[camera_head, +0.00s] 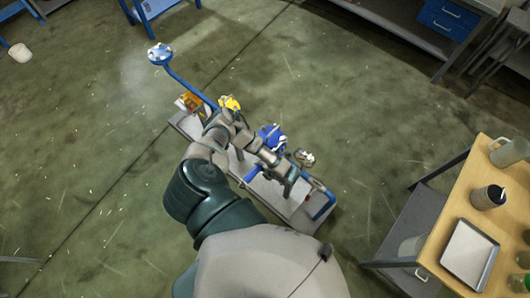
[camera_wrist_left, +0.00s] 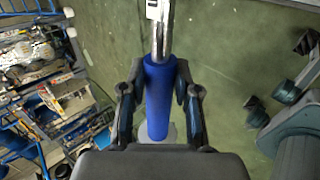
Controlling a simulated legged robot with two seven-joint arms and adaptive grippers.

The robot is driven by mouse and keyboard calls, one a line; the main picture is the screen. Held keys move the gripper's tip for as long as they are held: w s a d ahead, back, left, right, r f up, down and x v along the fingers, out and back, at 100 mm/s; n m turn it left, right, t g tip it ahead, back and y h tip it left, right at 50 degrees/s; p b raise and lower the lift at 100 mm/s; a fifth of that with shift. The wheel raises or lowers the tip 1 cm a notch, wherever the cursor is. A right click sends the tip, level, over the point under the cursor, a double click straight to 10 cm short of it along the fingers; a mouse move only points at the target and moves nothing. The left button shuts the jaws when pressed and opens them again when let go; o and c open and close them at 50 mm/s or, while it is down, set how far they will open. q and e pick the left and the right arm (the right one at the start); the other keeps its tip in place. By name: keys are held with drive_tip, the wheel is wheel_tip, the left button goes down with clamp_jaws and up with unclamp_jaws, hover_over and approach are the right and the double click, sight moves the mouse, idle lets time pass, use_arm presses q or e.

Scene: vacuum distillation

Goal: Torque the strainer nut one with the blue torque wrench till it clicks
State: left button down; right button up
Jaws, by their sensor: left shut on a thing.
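The blue torque wrench shows in the left wrist view, with its blue handle (camera_wrist_left: 158,95) upright in the picture and its metal shaft (camera_wrist_left: 162,30) running out of the top edge. My left gripper (camera_wrist_left: 160,88) is shut on that handle, one finger on each side. In the head view my left gripper (camera_head: 288,178) is over the right part of the grey pipe skid (camera_head: 305,215). The wrench head is outside the wrist view, and the wrench is hard to tell apart in the head view. I cannot make out strainer nut one. My right gripper is not in view.
The skid carries a blue round fitting (camera_head: 271,137), a yellow part (camera_head: 230,102) and a tall blue pipe with a flange (camera_head: 160,53). A wooden-topped table (camera_head: 450,245) with a metal tray (camera_head: 469,254) stands at the right. Green floor around the skid is clear.

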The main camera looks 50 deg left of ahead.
use_arm(q)
drive_tip(key=shift+a, duration=0.3)
drive_tip(key=w+d+n+g+h+b, duration=0.5)
drive_tip(key=w+d+n+b, duration=0.5)
drive_tip(key=d, duration=0.4)
drive_tip(key=shift+w+n+g, duration=0.5)
drive_tip(key=shift+n+g, duration=0.6)
drive_tip(key=shift+n, duration=0.1)
